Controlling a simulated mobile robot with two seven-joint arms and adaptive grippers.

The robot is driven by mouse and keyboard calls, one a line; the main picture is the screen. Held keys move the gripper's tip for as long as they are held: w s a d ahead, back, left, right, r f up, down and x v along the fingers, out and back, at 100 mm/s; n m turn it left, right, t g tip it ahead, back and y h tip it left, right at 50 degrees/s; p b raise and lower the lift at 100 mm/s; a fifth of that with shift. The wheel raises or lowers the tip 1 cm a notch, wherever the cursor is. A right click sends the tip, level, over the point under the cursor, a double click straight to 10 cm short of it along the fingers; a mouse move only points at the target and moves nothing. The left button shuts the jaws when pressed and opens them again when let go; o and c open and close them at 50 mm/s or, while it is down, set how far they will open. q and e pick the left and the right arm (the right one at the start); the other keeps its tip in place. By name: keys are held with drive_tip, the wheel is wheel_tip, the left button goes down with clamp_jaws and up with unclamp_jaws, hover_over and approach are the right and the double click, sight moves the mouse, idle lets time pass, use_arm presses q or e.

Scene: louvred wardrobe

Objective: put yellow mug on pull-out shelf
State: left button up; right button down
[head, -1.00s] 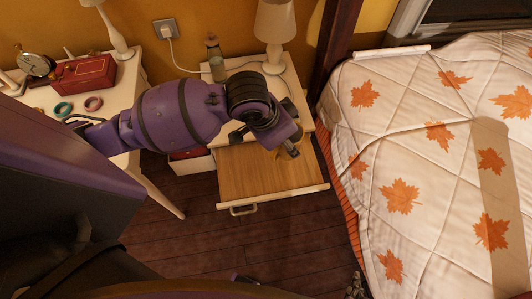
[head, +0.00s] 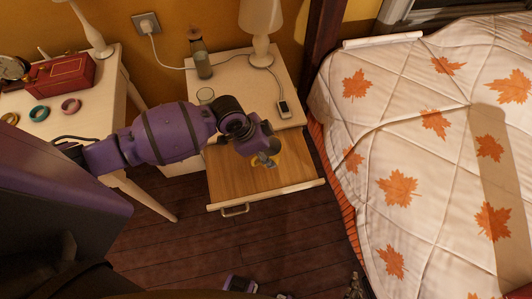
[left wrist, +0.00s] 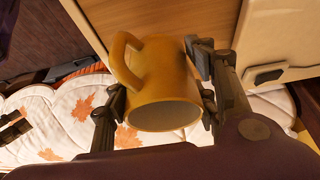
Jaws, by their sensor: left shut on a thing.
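The yellow mug (left wrist: 165,75) is between the two fingers of my left gripper (left wrist: 160,88), which is shut on it. Its handle points to the upper left in the left wrist view. In the head view, my left gripper (head: 266,158) is over the wooden pull-out shelf (head: 228,178), and only a little of the mug shows below it. I cannot tell whether the mug touches the shelf. The shelf is out from the white nightstand and has a metal handle (head: 235,210) on its front. A dark metal part at the bottom edge seems to be my right gripper (head: 356,286); its fingers are unclear.
The bed (head: 440,150) is close on the right. A white desk (head: 95,95) stands on the left. The shelf's left part is bare.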

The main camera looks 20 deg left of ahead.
sight(274, 152)
use_arm(q)
drive_tip(key=shift+w+a+f, duration=0.45)
drive_tip(key=shift+w+f, duration=0.2)
drive_tip(key=shift+f, duration=0.2)
drive_tip(key=shift+w+f+b, duration=0.1)
drive_tip(key=shift+f+b, duration=0.2)
drive_tip(key=shift+f, duration=1.3)
drive_tip(key=shift+f, duration=0.1)
drive_tip(key=o, duration=1.4)
drive_tip(key=shift+c, duration=0.2)
